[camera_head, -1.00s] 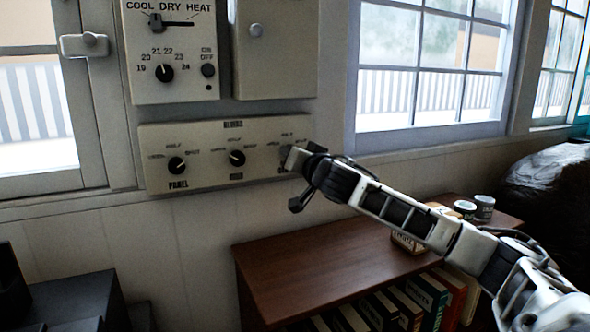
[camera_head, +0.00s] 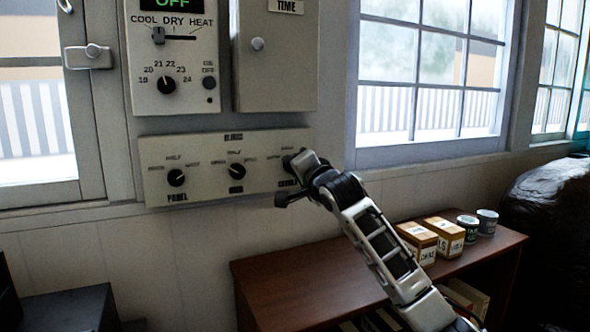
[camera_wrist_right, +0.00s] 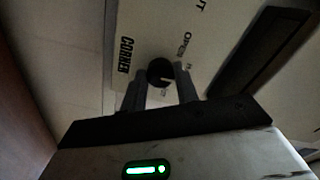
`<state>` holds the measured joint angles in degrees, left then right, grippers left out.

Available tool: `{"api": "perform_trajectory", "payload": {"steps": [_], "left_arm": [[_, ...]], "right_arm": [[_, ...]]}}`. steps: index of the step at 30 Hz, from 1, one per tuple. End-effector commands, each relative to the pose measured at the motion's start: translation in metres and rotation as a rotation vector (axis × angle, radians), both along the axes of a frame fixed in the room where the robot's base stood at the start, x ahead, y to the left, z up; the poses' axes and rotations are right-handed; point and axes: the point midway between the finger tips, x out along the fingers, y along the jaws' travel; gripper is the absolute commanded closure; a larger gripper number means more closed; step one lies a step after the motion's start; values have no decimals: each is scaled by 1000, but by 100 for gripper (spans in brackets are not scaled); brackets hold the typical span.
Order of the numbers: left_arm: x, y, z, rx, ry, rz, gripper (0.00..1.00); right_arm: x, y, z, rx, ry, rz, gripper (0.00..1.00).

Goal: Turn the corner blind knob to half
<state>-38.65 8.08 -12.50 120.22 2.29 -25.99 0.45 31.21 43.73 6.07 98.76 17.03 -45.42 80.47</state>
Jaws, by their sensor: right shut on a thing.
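The blinds panel (camera_head: 207,192) is a pale box on the wall with three black knobs in a row. The corner knob (camera_wrist_right: 159,71) is the right-hand one, beside the printed word CORNER in the right wrist view. My right gripper (camera_wrist_right: 160,82) is shut on this knob, with one finger at each side. A pale mark on the knob points towards the lower right of that view. In the head view my right gripper (camera_head: 297,163) covers most of the corner knob and its labels. The panel knob (camera_head: 176,178) and the middle knob (camera_head: 236,171) are clear of it. My left gripper is out of view.
A control box (camera_head: 172,90) with a slider and dial hangs above, beside a closed cabinet (camera_head: 277,75). A brown shelf (camera_head: 300,285) below carries small boxes (camera_head: 418,240) and cans (camera_head: 486,222). Windows flank the panel.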

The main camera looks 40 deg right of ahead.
Motion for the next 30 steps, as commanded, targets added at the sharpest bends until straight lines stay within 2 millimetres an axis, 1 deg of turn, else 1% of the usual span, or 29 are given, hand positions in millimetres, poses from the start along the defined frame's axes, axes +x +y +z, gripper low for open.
{"api": "perform_trajectory", "payload": {"steps": [13,14,15,16,25,28,30], "left_arm": [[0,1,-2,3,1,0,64],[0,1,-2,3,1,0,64],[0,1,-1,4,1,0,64],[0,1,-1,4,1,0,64],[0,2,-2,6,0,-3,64],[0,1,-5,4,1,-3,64],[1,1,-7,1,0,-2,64]], "right_arm": [[0,0,-1,8,0,-2,93],[0,0,-1,8,0,-2,62],[0,0,-1,8,0,-2,50],[0,0,-1,7,0,-1,48],[-1,0,-1,7,-1,-1,48],[-8,3,-2,6,-3,1,48],[-18,6,-2,6,-3,1,48]]}}
